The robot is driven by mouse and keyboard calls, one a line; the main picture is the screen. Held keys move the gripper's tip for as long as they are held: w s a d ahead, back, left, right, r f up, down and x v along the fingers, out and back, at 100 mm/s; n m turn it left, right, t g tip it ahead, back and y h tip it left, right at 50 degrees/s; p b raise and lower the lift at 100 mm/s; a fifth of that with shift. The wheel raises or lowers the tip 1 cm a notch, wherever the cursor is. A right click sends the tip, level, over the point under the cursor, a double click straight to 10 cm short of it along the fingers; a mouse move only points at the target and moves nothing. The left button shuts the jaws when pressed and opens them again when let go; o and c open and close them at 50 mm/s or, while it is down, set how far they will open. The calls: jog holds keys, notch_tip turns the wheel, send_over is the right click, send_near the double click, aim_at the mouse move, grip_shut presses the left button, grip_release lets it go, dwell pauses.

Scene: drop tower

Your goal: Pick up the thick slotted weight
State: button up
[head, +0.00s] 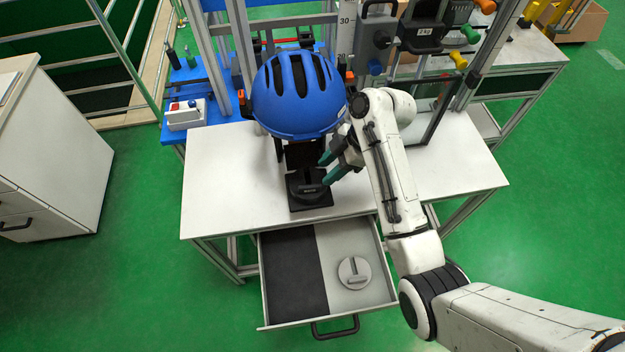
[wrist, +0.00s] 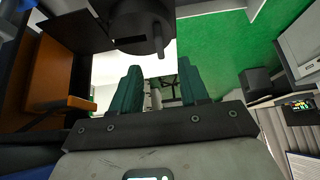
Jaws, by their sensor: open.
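A dark round weight (head: 306,187) with a slot-like bar on top sits on a black base plate on the white table, below the blue helmet. It looks thick. It also seems to be the dark round body at the top of the wrist view (wrist: 140,28). A lighter grey slotted weight (head: 354,273) lies flat in the right half of the open drawer. My gripper (head: 327,170) is just right of the dark weight, with its teal fingers pointing left. In the wrist view the fingers (wrist: 160,78) are apart with nothing between them.
The blue helmet (head: 298,95) hangs close above and left of my gripper. The drawer (head: 292,322) stands open under the table front. The white table (head: 225,175) is clear at left. A metal frame with a clear panel (head: 440,110) rises at right.

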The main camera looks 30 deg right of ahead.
aim_at(312, 185)
jog(key=shift+p+x, duration=0.65)
jog(key=shift+x, duration=3.25)
jog(key=shift+d, duration=0.1)
jog(key=shift+c, duration=0.2)
jog(key=c, duration=0.8)
grip_shut()
jog(key=shift+w, duration=0.1)
